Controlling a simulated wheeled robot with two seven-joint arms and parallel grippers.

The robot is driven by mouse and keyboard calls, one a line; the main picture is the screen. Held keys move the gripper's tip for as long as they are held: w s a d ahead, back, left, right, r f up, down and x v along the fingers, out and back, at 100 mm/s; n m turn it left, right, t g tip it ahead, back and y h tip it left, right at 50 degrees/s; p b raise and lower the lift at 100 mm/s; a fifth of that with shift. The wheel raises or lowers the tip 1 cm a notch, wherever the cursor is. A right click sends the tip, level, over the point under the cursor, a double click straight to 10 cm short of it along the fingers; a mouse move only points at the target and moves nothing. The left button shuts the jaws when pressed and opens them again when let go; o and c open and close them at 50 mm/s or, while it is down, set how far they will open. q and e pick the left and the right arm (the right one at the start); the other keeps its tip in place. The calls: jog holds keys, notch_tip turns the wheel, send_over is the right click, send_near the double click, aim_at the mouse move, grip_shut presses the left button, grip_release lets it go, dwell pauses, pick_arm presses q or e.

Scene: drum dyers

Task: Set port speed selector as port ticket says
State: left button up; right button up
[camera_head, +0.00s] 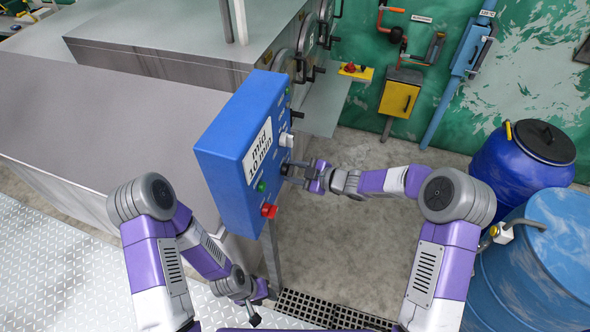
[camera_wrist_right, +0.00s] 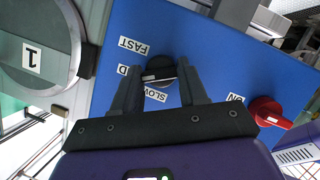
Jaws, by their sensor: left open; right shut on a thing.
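The ticket (camera_head: 258,152) on the blue control box (camera_head: 232,130) reads "mid 10 min". The speed selector (camera_wrist_right: 160,68) is a round black knob with a white mark, among labels FAST (camera_wrist_right: 133,46), one ending in D (camera_wrist_right: 123,71), and SLOW (camera_wrist_right: 154,94). The mark lies roughly crosswise in the right wrist view; which end points is unclear. My right gripper (camera_head: 290,171) is shut on this knob, with a finger on either side in the right wrist view (camera_wrist_right: 158,78). My left gripper (camera_head: 262,304) is open and empty, low below the box.
A red knob (camera_head: 269,211) and a green button (camera_head: 261,186) are near my right gripper on the box; a pale knob (camera_head: 286,139) is above it. A drum door marked 1 (camera_wrist_right: 40,55) is beside the box. Blue barrels (camera_head: 525,165) stand at right. Floor between is clear.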

jog(key=o, duration=1.1)
jog(key=shift+c, duration=0.2)
jog(key=v, duration=0.7)
jog(key=shift+d+b, duration=0.25)
jog(key=shift+b, duration=0.05)
